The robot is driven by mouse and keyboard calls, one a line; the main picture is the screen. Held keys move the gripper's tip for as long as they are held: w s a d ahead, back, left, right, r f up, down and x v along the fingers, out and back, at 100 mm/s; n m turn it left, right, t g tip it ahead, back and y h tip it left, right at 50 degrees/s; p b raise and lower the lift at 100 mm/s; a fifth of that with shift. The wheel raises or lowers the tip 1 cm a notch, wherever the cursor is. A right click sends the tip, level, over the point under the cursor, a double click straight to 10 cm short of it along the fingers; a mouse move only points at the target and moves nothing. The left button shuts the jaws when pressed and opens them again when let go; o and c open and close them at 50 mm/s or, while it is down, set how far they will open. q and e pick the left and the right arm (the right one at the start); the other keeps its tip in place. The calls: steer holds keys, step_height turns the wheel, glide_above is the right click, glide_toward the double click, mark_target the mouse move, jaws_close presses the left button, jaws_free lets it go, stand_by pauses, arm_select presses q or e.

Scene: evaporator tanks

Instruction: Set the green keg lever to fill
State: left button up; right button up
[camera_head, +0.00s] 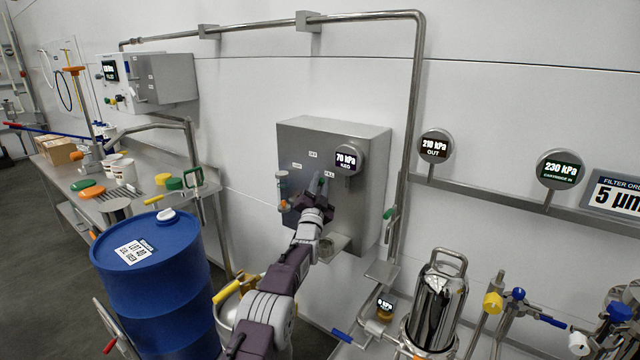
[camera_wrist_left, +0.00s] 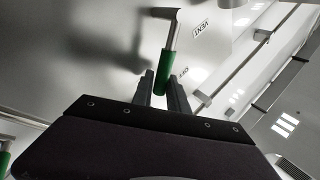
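The green keg lever (camera_head: 320,184) is on the grey panel box (camera_head: 360,215) in the middle of the head view. Labels sit around it, one reading FILL to its right; which label it points at I cannot tell. In the left wrist view its green handle (camera_wrist_left: 163,75) hangs on a bent metal stem, near the VENT and OFF labels. My left gripper (camera_head: 317,193) is at the handle. In the wrist view its two fingers (camera_wrist_left: 161,88) sit close on both sides of the handle's end, with no clear gap. My right gripper is not in view.
A round gauge (camera_head: 346,160) on the box reads 70 kPa KEG. A blue drum (camera_head: 160,290) stands to the left of my arm. A steel pipe (camera_head: 408,130) runs down right of the box. A shiny filter vessel (camera_head: 436,305) stands at the lower right.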

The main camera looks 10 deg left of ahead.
arm_select(q)
steer(key=shift+o, duration=1.2)
steer(key=shift+d, duration=0.1)
steer(key=shift+v, duration=0.75)
steer(key=b+v, duration=0.7)
steer(key=b, duration=0.3)
steer(key=shift+s+b, duration=0.3)
steer(key=shift+b, duration=0.1)
